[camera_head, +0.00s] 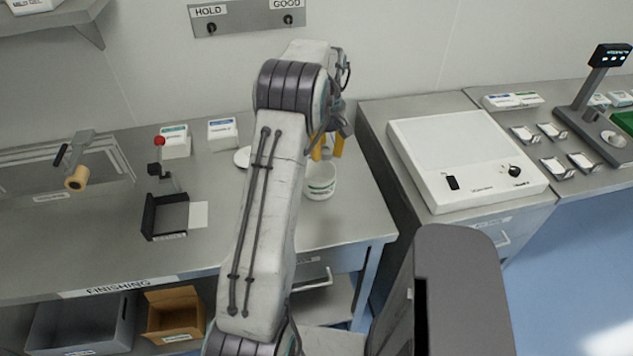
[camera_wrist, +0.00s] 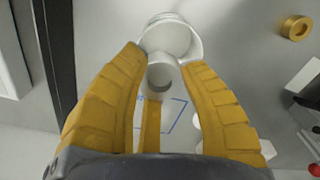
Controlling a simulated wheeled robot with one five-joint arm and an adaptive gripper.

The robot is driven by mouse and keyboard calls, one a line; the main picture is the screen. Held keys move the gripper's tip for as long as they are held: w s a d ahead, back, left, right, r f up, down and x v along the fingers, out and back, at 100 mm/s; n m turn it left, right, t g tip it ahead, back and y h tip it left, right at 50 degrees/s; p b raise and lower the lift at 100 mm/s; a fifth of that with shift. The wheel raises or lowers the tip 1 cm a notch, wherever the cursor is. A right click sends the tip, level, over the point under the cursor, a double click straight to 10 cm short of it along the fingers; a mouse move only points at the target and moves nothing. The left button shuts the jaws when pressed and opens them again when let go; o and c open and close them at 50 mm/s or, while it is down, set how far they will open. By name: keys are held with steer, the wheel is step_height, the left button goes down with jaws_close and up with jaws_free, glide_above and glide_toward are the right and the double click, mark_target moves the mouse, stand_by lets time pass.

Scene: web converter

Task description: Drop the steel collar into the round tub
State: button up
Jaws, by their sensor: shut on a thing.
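The steel collar (camera_wrist: 160,73), a small pale grey ring, sits between my gripper's yellow fingertips in the wrist view. My gripper (camera_wrist: 163,68) is shut on it. In the head view my gripper (camera_head: 326,147) is above the bench, partly behind my arm, and I cannot make out the collar there. The round tub (camera_head: 319,188) is white with a green band and stands on the bench just below the fingers. In the wrist view the tub (camera_wrist: 172,38) shows just beyond the collar, with its open mouth partly hidden by the fingers.
A blue outline (camera_wrist: 181,113) marks the bench. A white disc (camera_head: 242,157) lies left of my arm. A white boxy device (camera_head: 465,165) is at right.

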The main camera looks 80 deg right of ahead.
mark_target(325, 166)
steer(key=shift+m, duration=1)
steer(key=shift+f, duration=0.2)
steer(key=shift+f+b, duration=2.55)
steer(key=shift+f, duration=0.25)
steer(key=o, duration=1.2)
steer(key=shift+o, duration=0.2)
step_height(325, 166, up, 12)
steer(key=shift+r, duration=0.1)
